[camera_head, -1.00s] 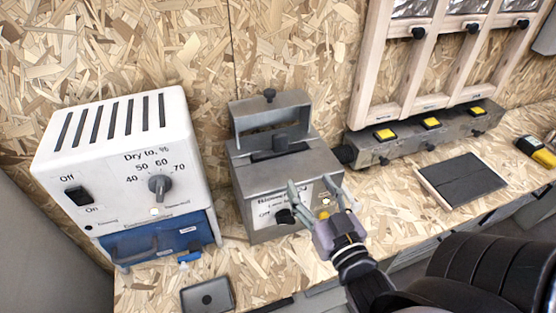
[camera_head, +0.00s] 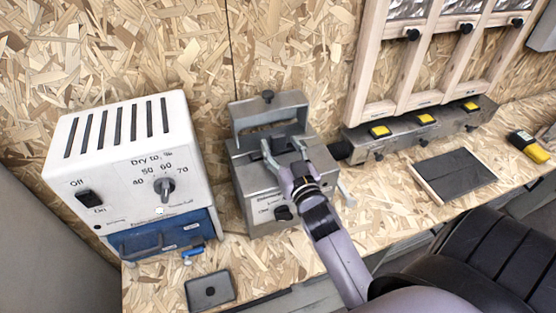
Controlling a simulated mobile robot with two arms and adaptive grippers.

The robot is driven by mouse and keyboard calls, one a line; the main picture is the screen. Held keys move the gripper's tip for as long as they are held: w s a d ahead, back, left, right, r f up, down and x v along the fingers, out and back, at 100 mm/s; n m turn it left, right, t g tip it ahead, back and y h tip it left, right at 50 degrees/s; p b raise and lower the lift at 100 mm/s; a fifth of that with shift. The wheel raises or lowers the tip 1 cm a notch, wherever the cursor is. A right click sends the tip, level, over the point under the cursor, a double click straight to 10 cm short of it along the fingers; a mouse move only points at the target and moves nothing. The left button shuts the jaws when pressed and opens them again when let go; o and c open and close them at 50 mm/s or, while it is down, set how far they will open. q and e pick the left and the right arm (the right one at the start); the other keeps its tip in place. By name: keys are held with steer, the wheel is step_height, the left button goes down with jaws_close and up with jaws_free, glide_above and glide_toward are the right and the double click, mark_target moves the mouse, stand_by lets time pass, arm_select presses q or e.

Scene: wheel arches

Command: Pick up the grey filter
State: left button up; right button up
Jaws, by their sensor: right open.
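A grey metal box (camera_head: 254,188) with a front knob stands against the back wall. Its frame-like lid (camera_head: 240,124) is raised, and a dark grey piece (camera_head: 283,130), possibly the grey filter, shows in the opening. My right gripper (camera_head: 281,148) is open over the top of the box, fingers pointing at the opening; contact with the grey piece cannot be told. The gripper and its wrist hide part of the box's top and front. My left gripper is not in view.
A white and blue dryer (camera_head: 128,150) stands left of the box. A small grey tray (camera_head: 210,289) lies at the front edge. At the right are a metal bar with yellow buttons (camera_head: 395,133), a dark panel (camera_head: 455,176) and a yellow-black device (camera_head: 528,146).

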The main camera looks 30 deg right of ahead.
steer(key=shift+w, duration=0.25)
steer(key=shift+s, duration=0.1)
steer(key=shift+c, duration=0.4)
jaws_close()
